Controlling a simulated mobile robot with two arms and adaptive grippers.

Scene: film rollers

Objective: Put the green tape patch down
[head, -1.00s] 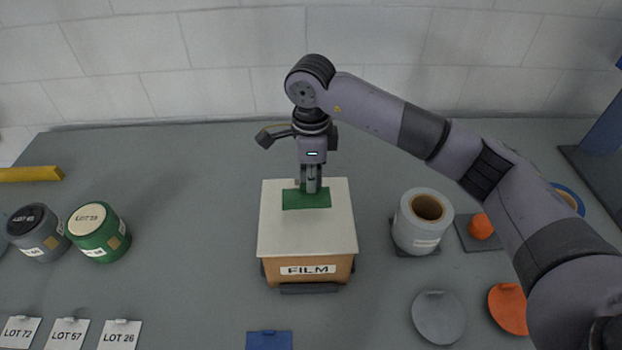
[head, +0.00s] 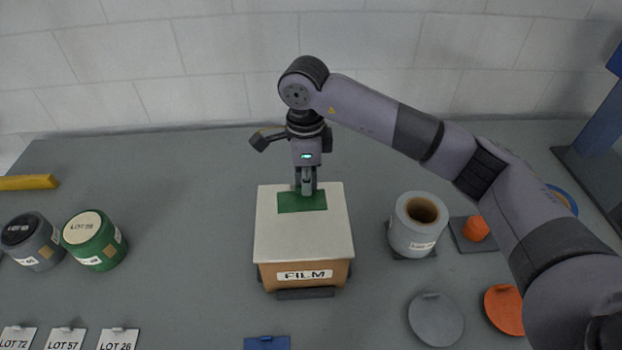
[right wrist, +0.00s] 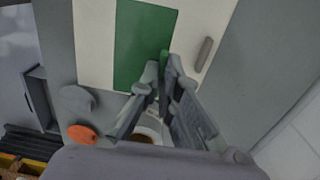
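The green tape patch (head: 302,203) is flat and level at the white top (head: 303,235) of the box labelled FILM (head: 304,274). I cannot tell if it fully touches the top. In the right wrist view the patch (right wrist: 142,40) is a green rectangle against the pale top. My right gripper (head: 307,192) points down at the patch's back edge. In the right wrist view its fingertips (right wrist: 160,68) come together around a small green tab of the patch. My left gripper is not in view.
A grey roll (head: 415,224) and an orange piece (head: 476,228) stand right of the box. Grey (head: 436,319) and orange (head: 504,309) discs lie in front. Dark (head: 33,241) and green (head: 94,240) rolls stand left. Lot cards lie front left. The table between the green roll and box is clear.

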